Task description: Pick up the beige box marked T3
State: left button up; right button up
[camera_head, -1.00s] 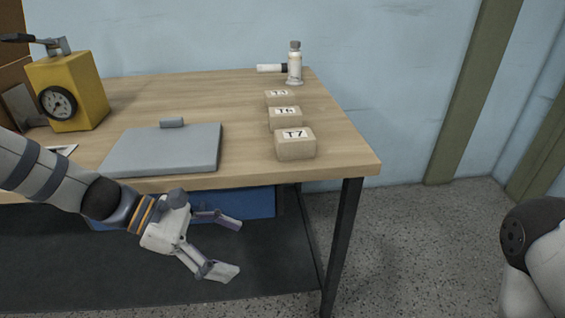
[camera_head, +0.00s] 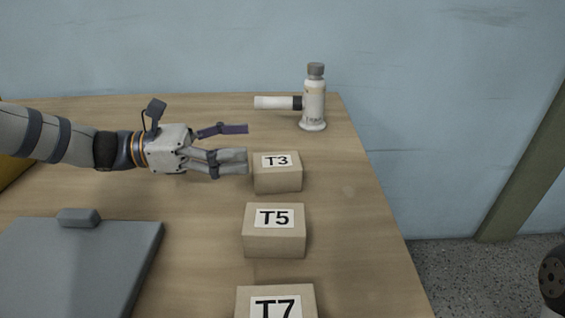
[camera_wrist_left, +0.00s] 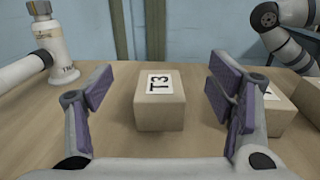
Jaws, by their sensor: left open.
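The beige box marked T3 (camera_head: 277,180) stands on the wooden table, the farthest in a row of beige boxes. My left gripper (camera_head: 246,149) is open just to the left of it, its fingers pointing right toward it. In the left wrist view the T3 box (camera_wrist_left: 160,112) sits between and beyond the two spread fingers of the left gripper (camera_wrist_left: 160,95), with room on both sides. The gripper holds nothing. My right gripper is not in view.
Boxes marked T5 (camera_head: 274,240) and T7 (camera_head: 275,297) stand nearer in the row. A grey flat case (camera_head: 75,265) is at the front left. The table's right edge is close.

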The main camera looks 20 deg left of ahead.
aim_at(279, 161)
pick_arm(q)
notch_tip(279, 161, down, 5)
jog(key=shift+r+b, duration=0.1)
jog(key=shift+b, duration=0.2)
jog(key=x, duration=0.7)
jog(key=shift+w+d+r, duration=0.1)
jog(key=shift+d+r, duration=0.15)
jog(key=shift+r, duration=0.05)
jog(key=c, duration=1.4)
